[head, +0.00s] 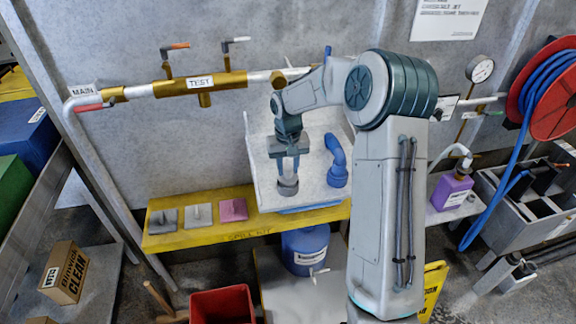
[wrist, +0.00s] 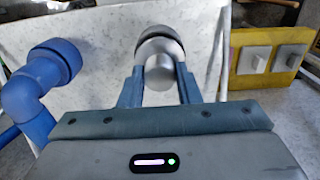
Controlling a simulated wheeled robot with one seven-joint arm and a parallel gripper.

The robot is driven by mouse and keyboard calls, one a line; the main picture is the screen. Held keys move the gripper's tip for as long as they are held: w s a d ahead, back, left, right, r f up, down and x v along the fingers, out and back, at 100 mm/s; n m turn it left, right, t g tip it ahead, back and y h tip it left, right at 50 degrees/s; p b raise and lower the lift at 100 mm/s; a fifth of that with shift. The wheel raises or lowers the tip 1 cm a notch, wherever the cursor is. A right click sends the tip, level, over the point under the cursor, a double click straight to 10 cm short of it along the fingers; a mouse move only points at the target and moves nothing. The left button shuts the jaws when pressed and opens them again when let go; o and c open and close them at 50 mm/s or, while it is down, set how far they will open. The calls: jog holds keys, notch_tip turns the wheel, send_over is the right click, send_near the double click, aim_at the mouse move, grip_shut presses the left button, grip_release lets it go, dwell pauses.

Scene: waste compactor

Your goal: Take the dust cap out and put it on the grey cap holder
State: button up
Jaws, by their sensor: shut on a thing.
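My gripper (head: 288,165) reaches down into the white basin and is shut on the dust cap. In the wrist view its two fingers (wrist: 160,82) press on both sides of the cap's silver-grey round body (wrist: 160,70). Beyond the cap is a grey port (wrist: 158,40) with a dark ring, and the port also shows below the fingers in the head view (head: 287,188). I cannot tell whether the cap is still seated in it. The grey cap holder (head: 164,219) is the leftmost plate on the yellow shelf, with a small upright peg and no cap on it.
A light plate (head: 198,216) and a pink plate (head: 233,209) sit beside the grey holder on the yellow shelf (head: 240,230). A blue elbow pipe (head: 336,160) stands right of my gripper in the basin (head: 265,145). Wall piping (head: 200,84) runs above.

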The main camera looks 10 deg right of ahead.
jog(key=shift+f+b, duration=0.45)
jog(key=shift+f, duration=0.2)
jog(key=o, duration=1.4)
jog(key=shift+r, duration=0.1)
jog(key=shift+r+p, duration=2.3)
jog(key=shift+r, duration=1.15)
